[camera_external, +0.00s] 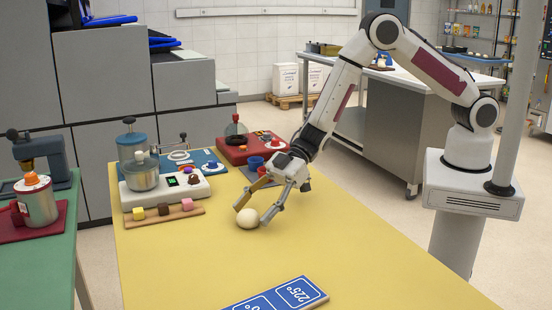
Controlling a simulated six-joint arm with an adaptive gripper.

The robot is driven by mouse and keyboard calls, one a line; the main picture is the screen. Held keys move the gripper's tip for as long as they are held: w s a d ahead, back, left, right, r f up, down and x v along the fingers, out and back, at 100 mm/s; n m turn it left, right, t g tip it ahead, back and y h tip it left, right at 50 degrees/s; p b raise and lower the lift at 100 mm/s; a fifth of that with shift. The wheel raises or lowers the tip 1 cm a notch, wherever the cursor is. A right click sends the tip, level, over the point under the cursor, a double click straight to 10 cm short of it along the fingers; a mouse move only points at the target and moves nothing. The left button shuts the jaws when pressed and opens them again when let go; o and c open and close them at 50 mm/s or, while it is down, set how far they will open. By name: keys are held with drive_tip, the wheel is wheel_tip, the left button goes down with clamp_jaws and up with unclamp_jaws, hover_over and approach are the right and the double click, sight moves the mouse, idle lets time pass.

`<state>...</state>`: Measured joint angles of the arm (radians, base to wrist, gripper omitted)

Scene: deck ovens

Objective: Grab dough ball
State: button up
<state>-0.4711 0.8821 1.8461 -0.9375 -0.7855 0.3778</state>
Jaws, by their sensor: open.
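The dough ball (247,218) is pale cream and round. It rests on the yellow table (340,240), right of the small wooden board. My gripper (249,214) reaches down to it from the upper right and is open. One finger is at the ball's upper left side and the other is at its right side. I cannot tell whether either finger touches the ball.
A wooden board (163,216) with small coloured cubes lies left of the ball. Behind it stand a scale with a pot (142,172) and a red tray (250,148). A blue sign (285,297) lies at the front. The table's right part is clear.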

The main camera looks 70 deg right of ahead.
drive_tip(key=shift+w+a+f, duration=0.2)
drive_tip(key=shift+a+f, duration=0.05)
drive_tip(key=shift+a, duration=0.2)
drive_tip(key=c, duration=1.2)
